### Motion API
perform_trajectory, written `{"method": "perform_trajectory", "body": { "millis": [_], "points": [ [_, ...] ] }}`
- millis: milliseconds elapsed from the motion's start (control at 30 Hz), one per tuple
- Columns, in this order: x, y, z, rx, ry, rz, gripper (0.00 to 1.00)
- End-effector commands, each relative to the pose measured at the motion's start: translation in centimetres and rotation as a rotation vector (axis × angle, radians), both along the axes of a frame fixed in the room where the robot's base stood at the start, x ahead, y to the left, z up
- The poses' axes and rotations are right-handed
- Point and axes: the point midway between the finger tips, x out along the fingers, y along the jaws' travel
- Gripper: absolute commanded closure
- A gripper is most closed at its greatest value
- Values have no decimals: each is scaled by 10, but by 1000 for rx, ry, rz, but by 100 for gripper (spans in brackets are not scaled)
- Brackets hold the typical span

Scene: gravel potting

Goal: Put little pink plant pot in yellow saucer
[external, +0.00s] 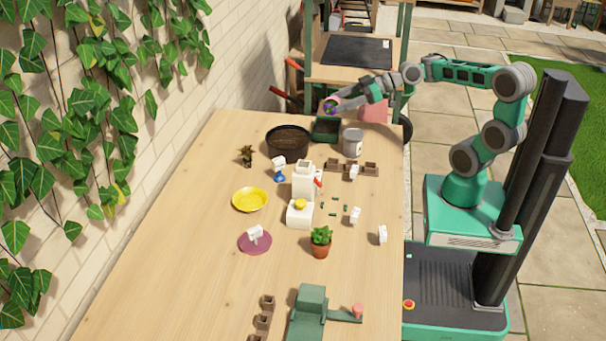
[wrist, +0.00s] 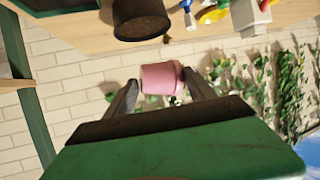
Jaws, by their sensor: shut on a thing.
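The little pink plant pot (wrist: 161,79) is between the fingertips of my gripper (wrist: 160,88) in the wrist view, which is shut on it. In the external view, my gripper (external: 336,103) holds it above the far end of the table, with a small purple and green plant showing. The yellow saucer (external: 250,200) lies on the left part of the table, well away from my gripper and nearer the camera. It looks empty. A yellow patch at the top of the wrist view is probably this saucer (wrist: 212,15).
A dark soil-filled tub (external: 288,139), a green box (external: 325,130) and a grey tin (external: 352,143) stand at the far end. The table's left front is clear.

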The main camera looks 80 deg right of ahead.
Motion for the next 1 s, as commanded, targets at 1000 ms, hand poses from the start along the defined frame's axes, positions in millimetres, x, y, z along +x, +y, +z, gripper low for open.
{"method": "perform_trajectory", "body": {
  "millis": [1000],
  "points": [
    [48, 365, 31, 1, 3, 662, 82]
  ]
}}
